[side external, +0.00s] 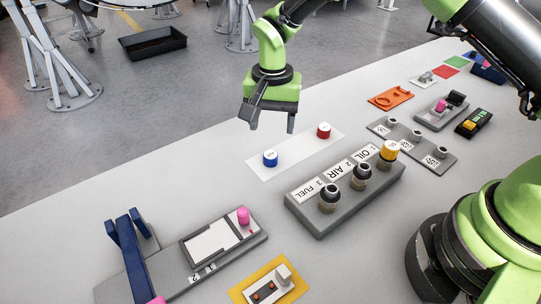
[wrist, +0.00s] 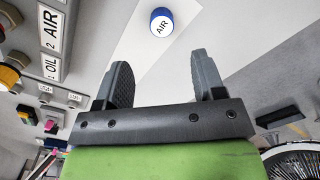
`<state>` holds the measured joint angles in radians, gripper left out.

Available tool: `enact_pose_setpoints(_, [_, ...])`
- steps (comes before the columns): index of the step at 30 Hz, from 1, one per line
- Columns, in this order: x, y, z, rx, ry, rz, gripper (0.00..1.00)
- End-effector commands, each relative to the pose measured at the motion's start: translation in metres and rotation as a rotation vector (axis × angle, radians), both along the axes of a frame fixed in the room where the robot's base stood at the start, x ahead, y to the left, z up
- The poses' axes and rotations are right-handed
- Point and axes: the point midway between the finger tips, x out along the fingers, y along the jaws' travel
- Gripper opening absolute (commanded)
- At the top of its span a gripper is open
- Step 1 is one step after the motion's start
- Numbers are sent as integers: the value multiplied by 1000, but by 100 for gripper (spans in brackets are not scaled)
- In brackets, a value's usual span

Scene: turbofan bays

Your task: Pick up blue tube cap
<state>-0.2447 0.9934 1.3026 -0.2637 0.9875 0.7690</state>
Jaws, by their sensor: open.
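The blue tube cap (side external: 270,158) stands upright on a white sheet (side external: 264,172) on the table. In the wrist view the blue cap (wrist: 161,21) shows its white top marked AIR, ahead of the gap between my fingers. My gripper (side external: 271,121) is open and empty, above the table near the sheet. It also shows in the wrist view (wrist: 163,78), apart from the cap. A red cap (side external: 323,130) stands on the same sheet to the right. A grey block (side external: 345,200) labelled FUEL, AIR and OIL holds tube fittings; a yellow cap (side external: 389,150) sits on the OIL one.
A grey fixture with a pink knob (side external: 243,216) and a blue bracket (side external: 127,250) stand at the front left. A yellow plate (side external: 268,284) lies at the front. An orange plate (side external: 390,98) and a grey fitting strip (side external: 412,145) lie to the right. The table left of the sheet is clear.

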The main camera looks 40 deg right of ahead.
Motion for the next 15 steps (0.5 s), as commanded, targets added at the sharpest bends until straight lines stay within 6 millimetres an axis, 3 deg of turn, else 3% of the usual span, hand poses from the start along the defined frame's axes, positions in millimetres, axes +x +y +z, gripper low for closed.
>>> enact_pose_setpoints(15, [-1,4,-66,-1,4,2,63])
